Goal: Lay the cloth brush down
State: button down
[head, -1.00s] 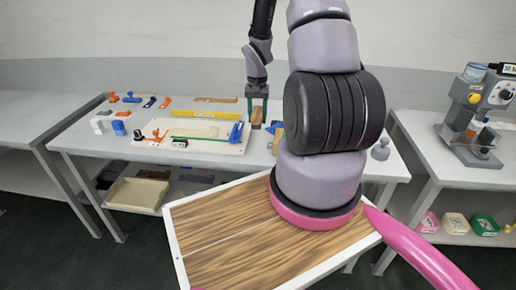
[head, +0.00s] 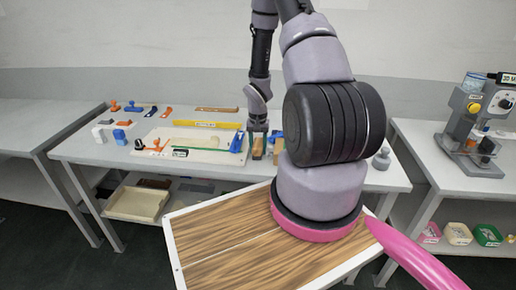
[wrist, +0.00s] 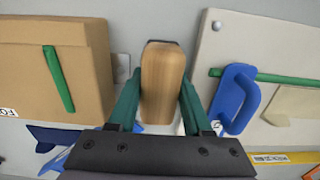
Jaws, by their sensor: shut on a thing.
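The cloth brush (wrist: 162,82) shows in the wrist view as a rounded, pale wooden block with a dark edge at its far end. My gripper (wrist: 160,100) is shut on it, with a green finger on each side. In the head view my gripper (head: 258,138) is low over the workbench, and the brush (head: 257,149) shows small between the fingers. The brush is close to the bench top; I cannot tell whether it touches. Its underside is hidden.
A cardboard box (wrist: 40,62) stands on one side of the brush. A pale board (head: 205,157) with a blue handle (wrist: 236,98) lies on the other. A yellow level (head: 213,125) lies behind the board. Several small tools lie at the bench's left.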

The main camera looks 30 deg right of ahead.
jog(key=shift+f, duration=0.1)
jog(key=shift+c, duration=1.7)
grip_release()
jog(key=shift+f, duration=0.1)
jog(key=r, duration=1.1)
jog(key=shift+a+r, duration=0.1)
jog(key=shift+a, duration=0.15)
notch_tip(320, 180, up, 13)
jog(key=a+t, duration=0.2)
notch_tip(320, 180, up, 11)
jog(key=n+t, duration=0.1)
send_over(257, 142)
jog(key=s+a, duration=0.5)
jog(key=a, duration=0.1)
jog(key=s+a+r+n+t+y, duration=0.1)
jog(key=s+a+r+t, duration=0.3)
jog(key=s+r, duration=1)
jog(key=s+a+y, duration=0.1)
jog(key=a, duration=0.2)
jog(key=shift+n, duration=0.3)
